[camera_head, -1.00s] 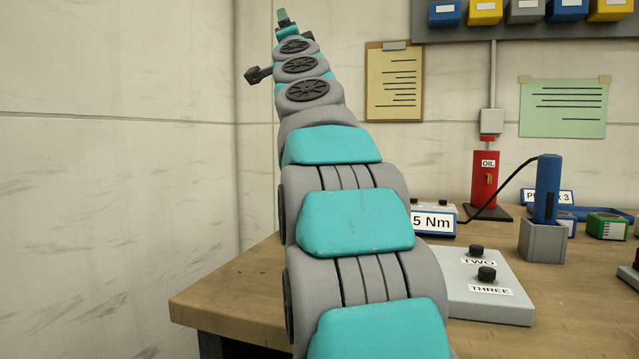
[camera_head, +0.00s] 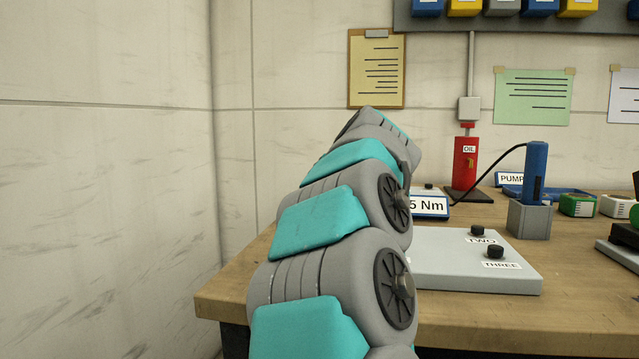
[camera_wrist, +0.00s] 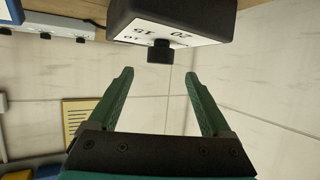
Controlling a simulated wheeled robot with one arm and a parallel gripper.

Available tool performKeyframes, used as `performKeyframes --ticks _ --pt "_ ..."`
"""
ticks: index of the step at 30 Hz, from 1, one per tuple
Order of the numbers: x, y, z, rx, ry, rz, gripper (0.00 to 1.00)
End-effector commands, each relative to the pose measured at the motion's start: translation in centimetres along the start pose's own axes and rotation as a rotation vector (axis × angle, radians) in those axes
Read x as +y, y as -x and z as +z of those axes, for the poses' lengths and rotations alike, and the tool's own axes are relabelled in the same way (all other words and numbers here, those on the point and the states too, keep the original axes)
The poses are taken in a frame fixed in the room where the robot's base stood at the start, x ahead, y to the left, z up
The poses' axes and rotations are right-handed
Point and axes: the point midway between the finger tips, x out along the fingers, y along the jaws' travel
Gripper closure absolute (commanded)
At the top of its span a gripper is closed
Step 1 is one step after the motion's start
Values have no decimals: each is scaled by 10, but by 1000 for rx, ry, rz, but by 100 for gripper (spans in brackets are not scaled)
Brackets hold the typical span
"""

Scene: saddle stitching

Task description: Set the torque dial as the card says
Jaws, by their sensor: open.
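The torque dial is a dark box (camera_wrist: 180,18) with a white numbered face, at the top of the wrist view. The numbers 15 and 20 read upside down, with part of another beside them. A small black knob (camera_wrist: 159,51) stands out from that face. My gripper (camera_wrist: 159,73) is open and empty; its green fingers point toward the knob, which lies between their lines just beyond the tips. In the head view a sign (camera_head: 432,206) reads "5 Nm"; my arm hides its left edge. My arm also hides the dial and gripper there.
A grey panel (camera_head: 450,275) with knobs labelled TWO and THREE lies on the wooden bench (camera_head: 560,320). A blue tool (camera_head: 535,170) stands in a grey holder (camera_head: 530,220). A red oil can (camera_head: 464,165) is behind. Walls are at the left and back.

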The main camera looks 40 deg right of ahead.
Motion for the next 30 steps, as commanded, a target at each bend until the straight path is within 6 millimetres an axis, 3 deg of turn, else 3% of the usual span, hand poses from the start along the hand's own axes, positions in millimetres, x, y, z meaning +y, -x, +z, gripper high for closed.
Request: performKeyframes --ticks 9,15,25,30 --pt "1 -47 -1 0 -2 1 17" --pt "0 -67 -2 3 0 0 17" --pt "0 -72 -1 3 -2 -1 17" --pt "-1 -72 -1 3 -2 -1 34"
